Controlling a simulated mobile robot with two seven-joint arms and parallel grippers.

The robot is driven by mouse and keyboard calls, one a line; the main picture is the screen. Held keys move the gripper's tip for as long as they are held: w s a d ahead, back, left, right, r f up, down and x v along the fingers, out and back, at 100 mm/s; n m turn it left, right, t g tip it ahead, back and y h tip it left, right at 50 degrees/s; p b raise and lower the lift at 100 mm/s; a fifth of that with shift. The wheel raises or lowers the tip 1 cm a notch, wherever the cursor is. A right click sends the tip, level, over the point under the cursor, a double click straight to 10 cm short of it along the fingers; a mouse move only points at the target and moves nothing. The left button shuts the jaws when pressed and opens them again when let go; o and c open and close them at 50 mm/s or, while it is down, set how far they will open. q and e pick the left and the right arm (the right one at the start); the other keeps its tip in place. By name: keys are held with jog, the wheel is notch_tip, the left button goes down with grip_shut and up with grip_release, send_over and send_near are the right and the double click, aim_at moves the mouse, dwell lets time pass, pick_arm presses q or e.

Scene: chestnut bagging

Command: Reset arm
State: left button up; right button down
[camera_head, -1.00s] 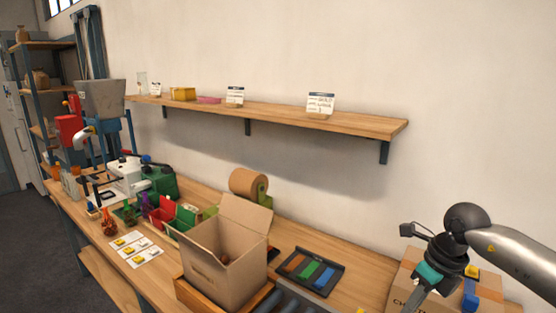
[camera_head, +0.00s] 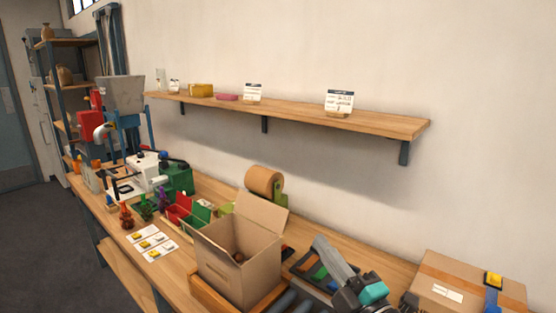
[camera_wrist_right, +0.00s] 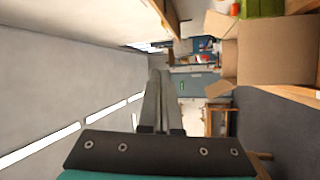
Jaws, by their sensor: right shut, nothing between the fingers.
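My right gripper (camera_head: 322,245) comes up from the bottom edge in the head view, its fingers pointing up and to the left. It is shut and empty, and it covers part of the dark tray of coloured blocks (camera_head: 309,268). In the right wrist view its fingers (camera_wrist_right: 160,78) lie together with nothing between them. The open cardboard box (camera_head: 228,272) stands just left of the gripper, flaps up, with something brown inside. It also shows at the upper right of the right wrist view (camera_wrist_right: 275,50). My left gripper is not in view.
A closed cardboard box (camera_head: 465,283) lies on the bench at right, with blue tape and a yellow item on it. A wall shelf (camera_head: 290,113) runs above the bench. A tape roll (camera_head: 264,180), red and green bins (camera_head: 180,209) and machines stand farther left.

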jog(key=s+d+f+m+g+h, duration=0.3)
jog(key=s+d+f+m+h, duration=0.15)
jog(key=f+m, duration=0.25)
jog(key=s+d+f+m+g+h, duration=0.35)
jog(key=d+f+m+h, duration=0.2)
jog(key=f+m, duration=0.2)
jog(key=s+a+f+m+g, duration=0.1)
jog(key=s+f+g, duration=0.2)
jog(key=s, duration=0.3)
jog(key=s+a+f+m+g+y, duration=0.1)
jog(key=s+f+g, duration=0.2)
jog(key=s, duration=0.3)
jog(key=s+f+m+g, duration=0.2)
jog(key=s+f+g, duration=0.1)
jog(key=s, duration=0.4)
notch_tip(320, 180, down, 24)
jog(key=b, duration=0.3)
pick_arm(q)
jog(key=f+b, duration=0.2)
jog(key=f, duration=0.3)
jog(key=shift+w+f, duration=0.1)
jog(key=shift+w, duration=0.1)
pick_arm(e)
jog(key=s+d+f+g, duration=0.2)
jog(key=s+f, duration=1.4)
jog(key=f, duration=0.1)
jog(key=shift+s+d+f+n, duration=0.25)
jog(key=shift+s+f+n, duration=0.05)
jog(key=shift+s+n, duration=0.15)
